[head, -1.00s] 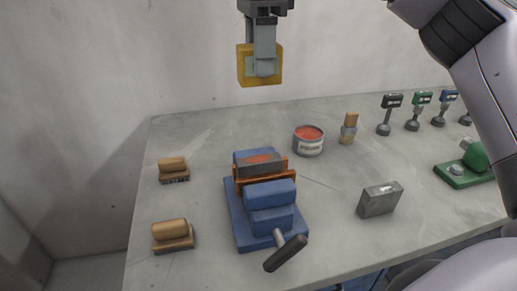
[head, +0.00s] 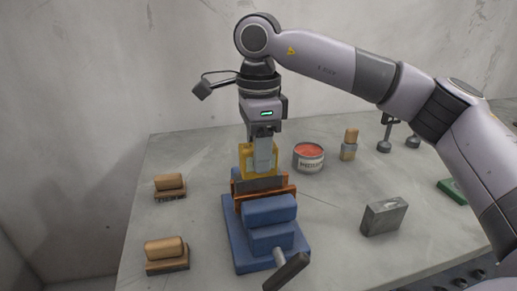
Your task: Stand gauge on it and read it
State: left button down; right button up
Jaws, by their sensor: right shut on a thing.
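My right gripper (head: 263,158) points straight down and is shut on a yellow block-like gauge (head: 246,160). The gauge is upright, right over a grey metal piece (head: 250,185) held between the orange jaws (head: 284,192) of a blue vise (head: 268,212). Its lower edge meets the top of the grey piece in the head view; I cannot tell whether it bears on it. The gauge and gripper hide the red patch on that top. No reading on the gauge is legible. My left gripper is out of view.
Two wooden-backed brushes (head: 169,186) (head: 166,253) lie at left. A can of red paste (head: 309,158) and a small upright brush (head: 349,145) stand behind the vise. A grey block (head: 383,216) is at right. The vise's dark handle (head: 286,271) sticks out in front.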

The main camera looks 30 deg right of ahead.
jog(key=shift+f, duration=0.1)
jog(key=o, duration=1.2)
jog(key=shift+r, duration=0.3)
notch_tip(320, 180, up, 12)
jog(key=shift+f+p, duration=0.1)
jog(key=shift+p, duration=0.8)
jog(key=shift+f, duration=0.1)
